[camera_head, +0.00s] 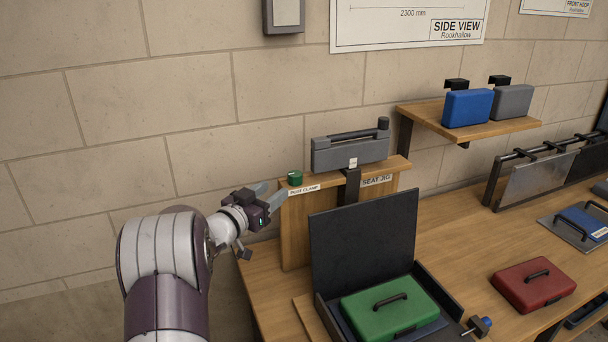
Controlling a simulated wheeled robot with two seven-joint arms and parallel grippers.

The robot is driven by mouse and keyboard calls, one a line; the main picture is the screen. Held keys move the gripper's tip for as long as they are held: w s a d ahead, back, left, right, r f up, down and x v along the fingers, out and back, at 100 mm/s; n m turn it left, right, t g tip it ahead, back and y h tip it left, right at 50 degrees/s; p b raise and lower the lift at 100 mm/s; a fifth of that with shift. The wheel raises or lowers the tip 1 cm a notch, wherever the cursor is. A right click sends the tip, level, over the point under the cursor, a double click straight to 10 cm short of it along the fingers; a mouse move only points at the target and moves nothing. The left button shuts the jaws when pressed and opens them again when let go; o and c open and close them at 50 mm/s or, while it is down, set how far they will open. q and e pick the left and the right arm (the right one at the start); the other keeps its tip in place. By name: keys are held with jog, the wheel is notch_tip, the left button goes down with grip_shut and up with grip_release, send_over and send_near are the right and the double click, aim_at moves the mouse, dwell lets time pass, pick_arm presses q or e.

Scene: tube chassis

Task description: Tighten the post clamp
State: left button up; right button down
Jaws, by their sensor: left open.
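The post clamp shows as a small green knob (295,178) on top of a wooden stand, above a white label reading "POST CLAMP" (304,189). My left gripper (269,197) is open and comes in from the left, just left of and slightly below the green knob. Its grey fingers appear close to the knob with nothing between them; whether they touch it I cannot tell. A grey clamp-like block with a dark bar (350,151) sits on the stand, over a dark post (349,187) and beside a "SEAT JIG" label (377,180). My right gripper is out of view.
An open black box (362,240) holding a green case (390,309) stands before the jig. A red case (534,284) lies on the wooden bench (466,245) to the right. A wall shelf (468,126) carries blue and grey cases. Bare wall lies behind my left arm.

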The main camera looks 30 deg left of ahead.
aim_at(291, 177)
pick_arm(q)
jog(key=w, duration=0.3)
jog(key=w+p, duration=0.1)
jog(key=w, duration=0.2)
jog(key=w+d, duration=0.1)
jog(key=w, duration=0.3)
jog(key=shift+w+r+p, duration=0.1)
jog(key=shift+r+p, duration=0.05)
jog(key=shift+p, duration=0.25)
jog(key=c, duration=0.7)
